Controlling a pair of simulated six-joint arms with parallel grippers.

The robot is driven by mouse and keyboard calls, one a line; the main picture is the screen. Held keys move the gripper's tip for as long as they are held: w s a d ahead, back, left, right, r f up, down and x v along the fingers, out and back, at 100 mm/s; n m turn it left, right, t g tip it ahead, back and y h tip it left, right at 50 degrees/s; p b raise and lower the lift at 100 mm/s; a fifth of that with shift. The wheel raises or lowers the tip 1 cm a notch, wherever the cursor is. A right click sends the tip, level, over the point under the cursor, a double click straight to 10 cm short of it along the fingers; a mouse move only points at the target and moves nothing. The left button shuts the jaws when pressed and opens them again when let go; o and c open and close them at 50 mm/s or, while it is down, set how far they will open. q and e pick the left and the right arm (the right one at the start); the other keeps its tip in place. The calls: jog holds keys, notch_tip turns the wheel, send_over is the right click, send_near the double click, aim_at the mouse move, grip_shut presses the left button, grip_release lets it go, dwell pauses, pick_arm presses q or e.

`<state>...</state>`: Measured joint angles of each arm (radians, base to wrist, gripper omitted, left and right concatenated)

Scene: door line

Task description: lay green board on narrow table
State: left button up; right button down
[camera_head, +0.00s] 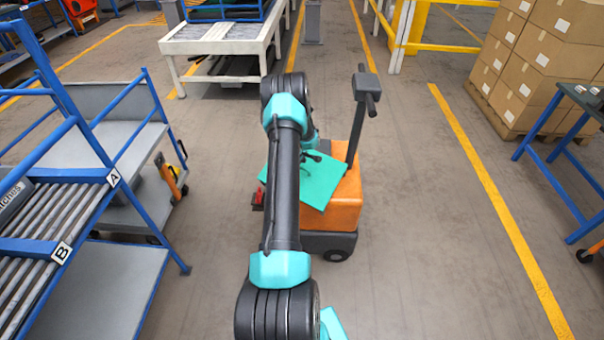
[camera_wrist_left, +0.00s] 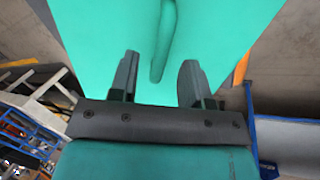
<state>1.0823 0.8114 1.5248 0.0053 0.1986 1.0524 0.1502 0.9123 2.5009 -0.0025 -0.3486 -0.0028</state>
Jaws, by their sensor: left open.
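The green board (camera_head: 322,186) is a flat teal-green panel at the orange cart, in the middle of the head view. In the left wrist view the board (camera_wrist_left: 98,40) fills the top, with a raised green handle (camera_wrist_left: 165,45) on its face. My left gripper (camera_wrist_left: 160,72) is open, its two fingers on either side of the handle with gaps showing. In the head view my left gripper (camera_head: 312,156) is small and dark over the board. I cannot tell whether the board rests on the cart. My right gripper is not in view. No table is clearly identifiable as the narrow one.
The orange cart (camera_head: 345,205) has a dark upright post (camera_head: 357,120). A blue-railed roller rack (camera_head: 60,215) stands at left. A white table (camera_head: 215,46) is at the back and a blue-legged table (camera_head: 574,118) at right, near stacked cartons (camera_head: 540,65). Floor right of the cart is clear.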

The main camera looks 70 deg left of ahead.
pick_arm(q)
jog(key=shift+x, duration=1.5)
grip_shut()
